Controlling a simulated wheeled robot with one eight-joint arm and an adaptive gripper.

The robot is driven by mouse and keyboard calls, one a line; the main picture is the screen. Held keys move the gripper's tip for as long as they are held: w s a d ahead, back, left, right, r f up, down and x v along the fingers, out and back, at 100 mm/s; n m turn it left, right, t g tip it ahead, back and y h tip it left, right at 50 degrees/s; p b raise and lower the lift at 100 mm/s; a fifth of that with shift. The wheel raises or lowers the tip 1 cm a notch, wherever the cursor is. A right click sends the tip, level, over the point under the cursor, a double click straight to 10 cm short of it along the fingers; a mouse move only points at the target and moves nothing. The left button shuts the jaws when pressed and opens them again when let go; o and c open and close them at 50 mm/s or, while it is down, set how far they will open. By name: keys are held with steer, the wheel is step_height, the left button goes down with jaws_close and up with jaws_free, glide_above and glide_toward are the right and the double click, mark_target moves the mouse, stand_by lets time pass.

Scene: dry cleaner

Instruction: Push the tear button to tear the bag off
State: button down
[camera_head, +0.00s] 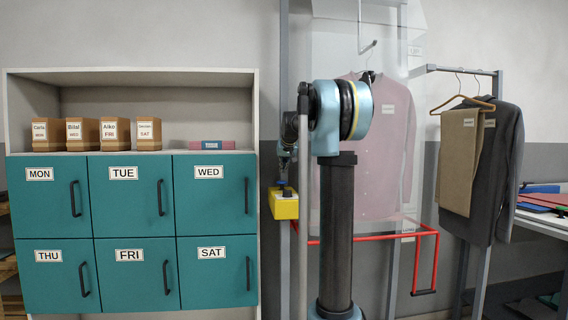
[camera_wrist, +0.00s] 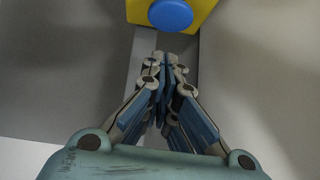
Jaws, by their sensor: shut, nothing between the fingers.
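The blue tear button (camera_wrist: 171,14) is round and sits on a yellow box (camera_wrist: 138,10) at the top of the wrist view. The yellow box also shows in the head view (camera_head: 284,207), fixed low by the grey post, but its button cannot be made out there. My gripper (camera_wrist: 167,60) is shut and empty, with its fingertips just below the button in the wrist picture. I cannot tell whether they touch it. In the head view, my gripper (camera_head: 285,184) is right above the yellow box. A clear bag (camera_head: 325,60) hangs over a pink shirt (camera_head: 385,155), partly hidden behind my arm.
A red bar frame (camera_head: 427,232) juts out below the bag. A clothes rail (camera_head: 455,70) at the right holds tan trousers (camera_head: 458,160) and a dark jacket (camera_head: 500,170). Teal lockers (camera_head: 125,240) stand at the left. A table (camera_head: 545,222) is at the right edge.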

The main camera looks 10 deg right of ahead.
steer(key=shift+s+a+f, duration=0.1)
steer(key=shift+f, duration=1.8)
steer(key=shift+f, duration=1.55)
steer(key=shift+s, duration=0.1)
steer(key=shift+r, duration=0.45)
step_height(320, 180, up, 3)
steer(key=shift+f, duration=0.15)
steer(key=v, duration=1)
steer(key=shift+r, duration=0.2)
